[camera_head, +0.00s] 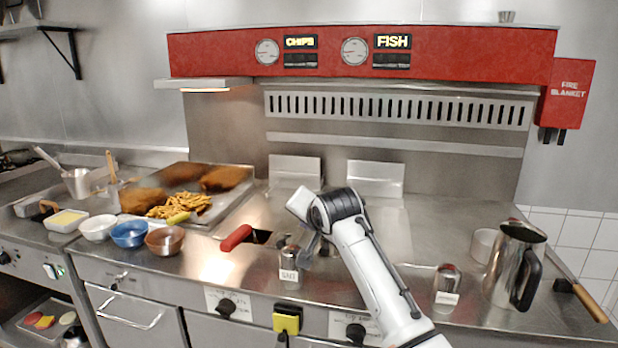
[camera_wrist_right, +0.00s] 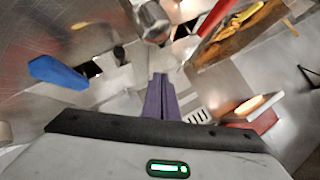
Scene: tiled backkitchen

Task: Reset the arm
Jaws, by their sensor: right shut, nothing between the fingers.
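My right arm comes in from the lower right in the head view and bends over the counter. Its gripper (camera_head: 312,244) is a small grey shape, partly hidden by the arm, just above and right of a labelled metal shaker (camera_head: 290,266). In the right wrist view the two fingers (camera_wrist_right: 160,82) are together with nothing between them. A metal shaker (camera_wrist_right: 151,21) shows beyond the fingertips, apart from them. My left gripper is not in view.
A red handle (camera_head: 236,238) sticks up left of the shaker. Bowls, including a blue one (camera_head: 129,235), and a tray (camera_head: 206,216) with fries stand at left. A second shaker (camera_head: 446,283), a metal jug (camera_head: 511,266) and a wooden-handled tool (camera_head: 590,301) are at right.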

